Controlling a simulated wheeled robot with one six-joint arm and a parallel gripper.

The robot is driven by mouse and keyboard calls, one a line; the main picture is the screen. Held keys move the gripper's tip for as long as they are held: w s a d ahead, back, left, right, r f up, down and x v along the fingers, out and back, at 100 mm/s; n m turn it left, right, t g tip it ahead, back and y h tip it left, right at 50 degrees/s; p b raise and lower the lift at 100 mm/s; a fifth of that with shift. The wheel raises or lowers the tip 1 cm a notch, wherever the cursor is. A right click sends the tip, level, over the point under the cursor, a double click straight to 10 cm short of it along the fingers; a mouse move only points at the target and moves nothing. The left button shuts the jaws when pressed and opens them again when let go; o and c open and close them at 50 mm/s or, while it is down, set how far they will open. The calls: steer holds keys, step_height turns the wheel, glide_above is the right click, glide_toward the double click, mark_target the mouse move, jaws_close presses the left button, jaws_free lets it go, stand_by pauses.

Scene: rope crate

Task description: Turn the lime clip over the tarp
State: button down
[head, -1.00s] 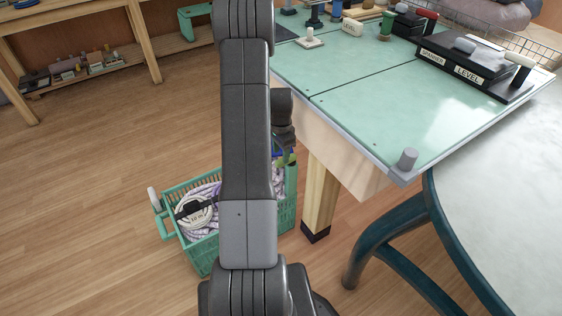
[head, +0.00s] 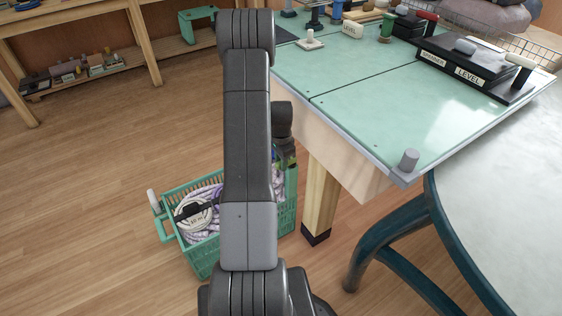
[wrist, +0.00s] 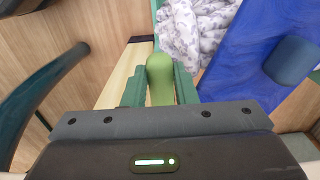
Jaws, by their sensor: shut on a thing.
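My gripper (wrist: 160,88) is shut on the lime clip (wrist: 159,74), whose rounded green end sticks out past the fingers in the wrist view. The blue tarp (wrist: 236,62) lies to the right of the clip there, with a dark blue rounded piece on it. Pale patterned rope (wrist: 192,28) shows beyond the clip, beside the tarp. In the head view my arm covers most of the gripper, clip and tarp at the right side of the green crate (head: 207,262).
A grey round table (head: 510,180) with teal legs is further right. Floor to the left is clear.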

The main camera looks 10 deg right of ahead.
steer(key=shift+w, duration=0.1)
steer(key=m, duration=0.1)
steer(key=w+m, duration=0.1)
steer(key=m, duration=0.2)
steer(key=shift+w+a+m, duration=0.1)
steer(key=shift+w+m, duration=0.2)
steer(key=shift+w, duration=0.05)
steer(key=shift+w+m+b, duration=0.15)
steer(key=shift+w+m, duration=0.25)
steer(key=shift+m, duration=0.6)
steer(key=shift+w+m+b, duration=0.15)
steer(key=shift+w+m, duration=0.25)
steer(key=shift+m, duration=0.6)
steer(key=c, duration=1.2)
jaws_free()
steer(key=shift+o, duration=0.2)
